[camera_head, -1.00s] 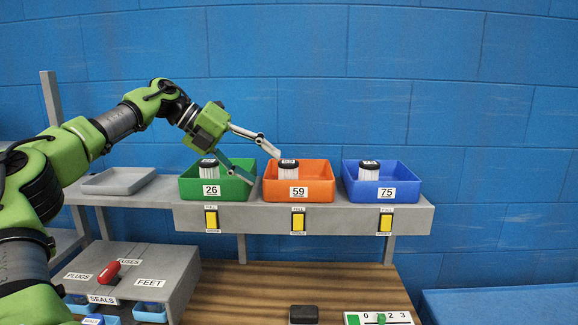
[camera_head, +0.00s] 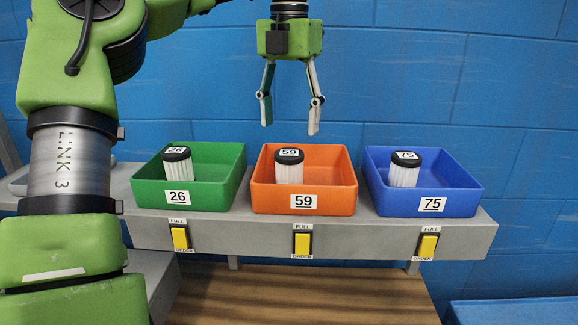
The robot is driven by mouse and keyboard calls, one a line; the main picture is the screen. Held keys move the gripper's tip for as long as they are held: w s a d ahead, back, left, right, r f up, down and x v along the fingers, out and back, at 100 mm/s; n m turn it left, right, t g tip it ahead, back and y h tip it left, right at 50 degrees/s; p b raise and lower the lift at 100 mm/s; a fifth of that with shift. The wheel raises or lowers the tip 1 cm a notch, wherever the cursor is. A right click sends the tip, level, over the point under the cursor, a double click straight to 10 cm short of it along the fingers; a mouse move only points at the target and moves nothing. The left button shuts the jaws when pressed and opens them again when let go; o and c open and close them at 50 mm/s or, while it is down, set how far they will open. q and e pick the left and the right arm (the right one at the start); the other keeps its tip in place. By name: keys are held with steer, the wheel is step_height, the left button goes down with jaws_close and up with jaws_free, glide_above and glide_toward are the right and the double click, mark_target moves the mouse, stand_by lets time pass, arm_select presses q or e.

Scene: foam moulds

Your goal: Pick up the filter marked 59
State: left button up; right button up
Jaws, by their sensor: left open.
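The filter marked 59 (camera_head: 290,172) is a white pleated cylinder with a black cap and a 59 label. It stands upright in the orange bin (camera_head: 339,196), which is also marked 59. My left gripper (camera_head: 290,130) is open and points down, with its fingertips a little above the filter's cap in the picture. Nothing is between its fingers. I cannot tell exactly how far it is from the filter in depth. The filter's lower end is hidden by the bin's front wall. My right gripper is not in view.
A green bin (camera_head: 225,192) holds filter 26 (camera_head: 178,168), and a blue bin (camera_head: 464,199) holds filter 75 (camera_head: 405,172). All stand on a grey shelf (camera_head: 360,238) with yellow switches (camera_head: 302,243) on its front. A blue wall is behind. A wooden surface (camera_head: 300,295) lies below.

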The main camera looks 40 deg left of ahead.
mark_target(289, 153)
arm_select(q)
steer(key=f, duration=0.1)
steer(key=s+d+f, duration=0.1)
steer(key=f, duration=0.1)
steer(key=shift+s+d+b, duration=0.15)
steer(key=shift+d+b, duration=0.15)
step_height(289, 153, down, 3)
steer(key=shift+a+r, duration=0.1)
steer(key=shift+a, duration=0.05)
steer(key=f, duration=0.2)
steer(key=f+p, duration=0.1)
steer(key=shift+w+a, duration=0.3)
steer(key=shift+w, duration=0.05)
step_height(289, 153, down, 2)
steer(key=shift+f, duration=0.15)
steer(key=shift+f+p, duration=0.3)
steer(key=shift+f, duration=0.05)
steer(key=shift+w+a+f, duration=0.1)
steer(key=shift+f, duration=0.05)
steer(key=shift+c, duration=0.4)
steer(key=c, duration=1.2)
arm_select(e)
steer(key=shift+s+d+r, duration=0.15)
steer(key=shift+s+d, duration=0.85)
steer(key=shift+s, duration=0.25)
